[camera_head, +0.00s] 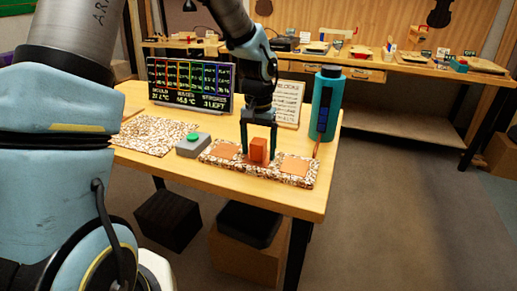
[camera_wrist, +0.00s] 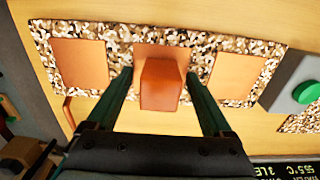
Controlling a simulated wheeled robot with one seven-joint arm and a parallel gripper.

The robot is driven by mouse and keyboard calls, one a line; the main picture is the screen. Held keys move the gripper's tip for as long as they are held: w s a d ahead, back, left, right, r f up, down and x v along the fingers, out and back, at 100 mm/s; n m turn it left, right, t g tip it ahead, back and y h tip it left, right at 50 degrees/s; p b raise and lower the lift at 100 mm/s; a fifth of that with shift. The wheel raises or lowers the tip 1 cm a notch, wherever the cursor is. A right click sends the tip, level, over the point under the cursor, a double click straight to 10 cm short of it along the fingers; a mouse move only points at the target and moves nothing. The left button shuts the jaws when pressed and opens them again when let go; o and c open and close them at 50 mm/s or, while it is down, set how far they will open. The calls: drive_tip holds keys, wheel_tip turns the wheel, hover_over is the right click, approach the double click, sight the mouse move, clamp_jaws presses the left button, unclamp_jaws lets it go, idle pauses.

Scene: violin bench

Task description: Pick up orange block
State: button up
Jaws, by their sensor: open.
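The orange block (camera_head: 258,149) stands on the middle orange square of a speckled mat (camera_head: 213,159) on the wooden table. My gripper (camera_head: 259,155) points down over it with its two fingers spread, one on each side of the block. In the wrist view the block (camera_wrist: 161,84) lies between the fingertips of my gripper (camera_wrist: 160,80), with a visible gap to each finger. The gripper is open and holds nothing.
A grey box with a green button (camera_head: 193,144) sits left of the mat. A teal cylinder (camera_head: 326,105) stands behind the mat's right end. A display screen (camera_head: 190,84) and a text board (camera_head: 289,102) stand behind. Another speckled mat (camera_head: 152,135) lies left.

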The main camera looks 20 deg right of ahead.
clamp_jaws()
idle(0.5)
